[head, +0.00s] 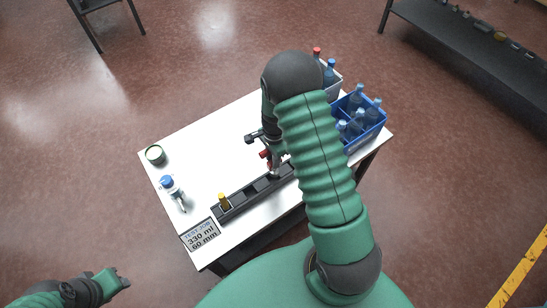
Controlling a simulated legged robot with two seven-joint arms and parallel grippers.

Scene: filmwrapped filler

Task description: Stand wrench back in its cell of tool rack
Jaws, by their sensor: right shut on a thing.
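The tool rack (241,200) is a long dark tray with cells, lying along the front of the white table. A tool with an orange-yellow handle (224,201) stands in its left end. My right gripper (264,146) is above the rack's right part, shut on the wrench (266,155), of which a red part shows. The wrench's lower end is close to the rack; I cannot tell whether it is inside a cell. My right arm hides part of the gripper and the rack's right end. My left gripper (121,281) is low at the left, away from the table; its jaw opening is unclear.
The white table (215,150) has free room behind the rack. A blue-capped bottle (171,186), a round tin (155,154) and a label sign (201,235) are at its left. A blue crate of bottles (376,127) and a grey bin (335,88) stand at right.

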